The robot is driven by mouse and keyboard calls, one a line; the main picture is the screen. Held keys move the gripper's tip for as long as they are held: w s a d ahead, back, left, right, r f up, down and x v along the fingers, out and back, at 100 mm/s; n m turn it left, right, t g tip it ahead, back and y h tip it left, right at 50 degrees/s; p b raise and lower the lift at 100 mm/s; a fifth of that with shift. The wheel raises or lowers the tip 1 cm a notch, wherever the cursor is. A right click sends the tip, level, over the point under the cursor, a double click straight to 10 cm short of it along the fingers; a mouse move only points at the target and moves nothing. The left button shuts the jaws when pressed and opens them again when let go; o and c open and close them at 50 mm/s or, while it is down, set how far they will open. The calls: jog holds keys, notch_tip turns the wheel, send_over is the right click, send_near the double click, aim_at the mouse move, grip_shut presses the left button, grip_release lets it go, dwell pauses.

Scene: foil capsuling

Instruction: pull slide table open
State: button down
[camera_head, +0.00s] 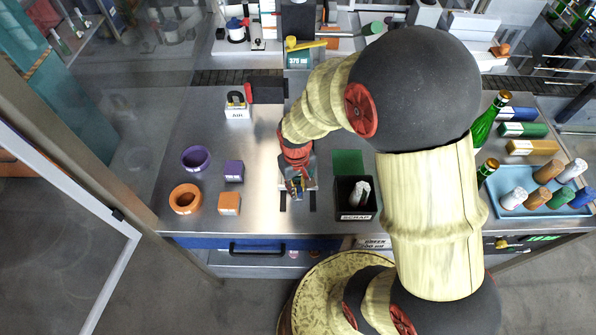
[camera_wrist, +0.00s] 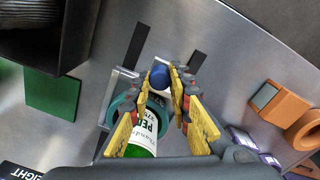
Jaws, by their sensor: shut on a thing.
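My gripper (camera_head: 298,188) points down over the steel bench near its front edge. In the wrist view its yellow fingers (camera_wrist: 172,84) are closed around a small blue knob (camera_wrist: 160,77). The slide table, a light metal plate (camera_wrist: 119,90), shows partly beside the fingers, with dark strips on the bench near it. A teal ring (camera_wrist: 120,106) and a green bottle with a white label (camera_wrist: 147,124) sit at the plate, partly hidden by the fingers. In the head view my gripper hides most of the plate.
A dark bin (camera_head: 356,197) and green square (camera_head: 348,163) stand right of my gripper. Purple and orange rings (camera_head: 185,199) and blocks (camera_head: 229,203) lie left. A blue tray of capsules (camera_head: 541,207) and green bottles are far right.

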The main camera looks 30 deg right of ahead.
jog(key=shift+s+a, duration=0.35)
jog(key=shift+s, duration=0.4)
jog(key=shift+s+a, duration=0.35)
jog(key=shift+s, duration=0.35)
jog(key=shift+s+a, duration=0.35)
jog(key=shift+s, duration=0.4)
jog(key=c, duration=1.6)
grip_release()
jog(key=shift+r, duration=0.1)
notch_tip(320, 180, up, 12)
jog(key=shift+a+f, duration=0.1)
jog(key=shift+a, duration=0.05)
